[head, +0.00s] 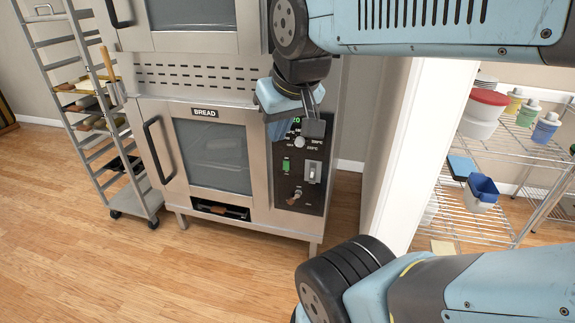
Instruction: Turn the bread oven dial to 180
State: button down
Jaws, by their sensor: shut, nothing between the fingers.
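The bread oven (140,85) stands ahead, with a "BREAD" label (205,113) above its glass door, which is shut. Its black control panel (286,170) is at the right. A round dial (299,142) with temperature marks around it sits near the panel's top; the marks are too small to read fully. Part of a green display (297,121) shows above it. My gripper (316,128) is shut and empty, just above and to the right of the dial in the picture. It covers part of the panel; I cannot tell whether it touches.
A green switch (286,165), a grey switch (313,172) and a lower knob (297,194) share the panel. A tray rack (130,190) stands left. A white wall edge (420,130) and wire shelves (480,215) are right. The wooden floor (150,275) in front is clear.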

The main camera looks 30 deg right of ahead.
aim_at(299, 142)
jog(key=k, duration=1)
jog(key=u, duration=0.65)
jog(key=i, duration=1.05)
jog(key=z, duration=0.5)
